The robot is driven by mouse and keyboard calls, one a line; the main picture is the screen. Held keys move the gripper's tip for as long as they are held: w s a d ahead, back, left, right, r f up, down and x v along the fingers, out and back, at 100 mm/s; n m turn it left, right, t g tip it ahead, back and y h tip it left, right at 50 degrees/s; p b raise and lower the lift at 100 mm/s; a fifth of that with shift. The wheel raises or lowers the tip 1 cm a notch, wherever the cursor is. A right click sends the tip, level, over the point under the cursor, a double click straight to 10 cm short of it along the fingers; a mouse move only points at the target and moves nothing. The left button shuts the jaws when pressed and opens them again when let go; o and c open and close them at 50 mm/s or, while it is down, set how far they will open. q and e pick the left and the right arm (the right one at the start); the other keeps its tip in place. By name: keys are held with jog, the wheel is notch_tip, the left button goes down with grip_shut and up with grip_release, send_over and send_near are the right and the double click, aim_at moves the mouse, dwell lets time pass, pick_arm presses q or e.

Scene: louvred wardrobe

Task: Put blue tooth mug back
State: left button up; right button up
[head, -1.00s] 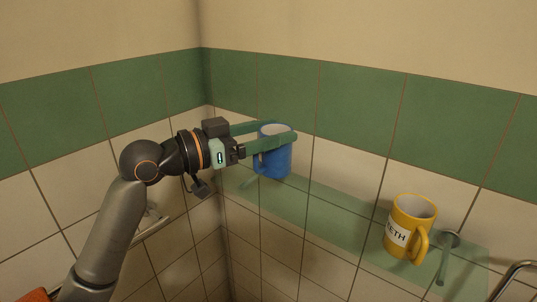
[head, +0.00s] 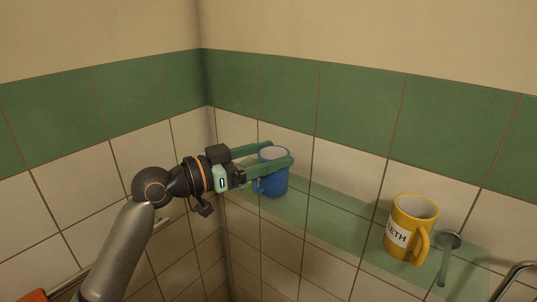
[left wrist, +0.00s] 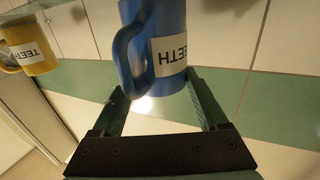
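The blue tooth mug (head: 273,181) is upright at the left end of the green glass shelf (head: 330,212), near the wall corner. Its handle is toward the left. My left gripper (head: 280,155) has its two green fingers on either side of the mug, near its rim, closed on it. I cannot tell whether the mug's base touches the shelf. In the left wrist view the mug (left wrist: 165,55) appears upside down between the fingers, with a white "TEETH" label and its handle showing. My right gripper is not in view.
A yellow mug (head: 410,228) with a "TEETH" label stands toward the right of the shelf. A shelf bracket (head: 448,241) is beside it. The shelf between the two mugs is clear. Tiled walls meet in the corner at the left. A metal rail shows at lower right.

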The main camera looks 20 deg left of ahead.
pick_arm(q)
jog(key=o, duration=0.3)
jog(key=shift+r, duration=0.3)
jog(key=shift+b+v, duration=1.55)
jog(key=shift+v, duration=4.45)
jog(key=shift+f, duration=0.1)
jog(key=shift+f, duration=0.1)
